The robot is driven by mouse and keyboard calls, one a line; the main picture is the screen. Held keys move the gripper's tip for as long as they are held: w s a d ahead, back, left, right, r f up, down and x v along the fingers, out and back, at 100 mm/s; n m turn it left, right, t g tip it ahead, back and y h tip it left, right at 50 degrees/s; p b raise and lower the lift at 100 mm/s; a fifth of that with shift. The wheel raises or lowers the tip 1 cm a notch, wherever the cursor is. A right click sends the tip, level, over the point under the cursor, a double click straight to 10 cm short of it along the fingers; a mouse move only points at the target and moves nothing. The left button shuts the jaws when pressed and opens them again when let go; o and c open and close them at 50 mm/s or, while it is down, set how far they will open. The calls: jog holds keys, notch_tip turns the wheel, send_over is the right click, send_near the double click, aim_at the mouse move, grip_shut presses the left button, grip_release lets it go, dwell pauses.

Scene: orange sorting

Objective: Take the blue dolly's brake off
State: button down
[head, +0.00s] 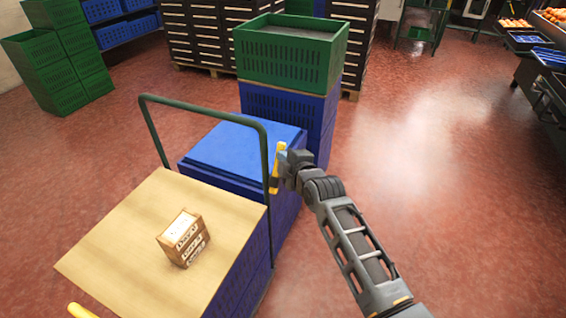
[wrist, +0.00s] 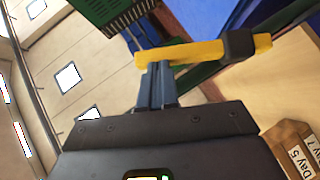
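A yellow brake lever (head: 275,172) stands beside the right post of a dark green push rail (head: 205,110). The blue stack (head: 245,145) stands just behind the rail. The dolly's base and wheels are hidden, so the brake itself does not show.
A wooden board (head: 120,235) in front of the rail bears a brown labelled box (head: 184,240). Another yellow part (head: 82,311) shows at the bottom left. A green crate (head: 290,60) tops blue crates (head: 290,110) behind. Red floor (head: 430,170) is clear to the right.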

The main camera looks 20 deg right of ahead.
jog(key=shift+w+d+r, duration=0.15)
jog(key=shift+w+d, duration=0.1)
jog(key=shift+w, duration=0.05)
dwell(0.5)
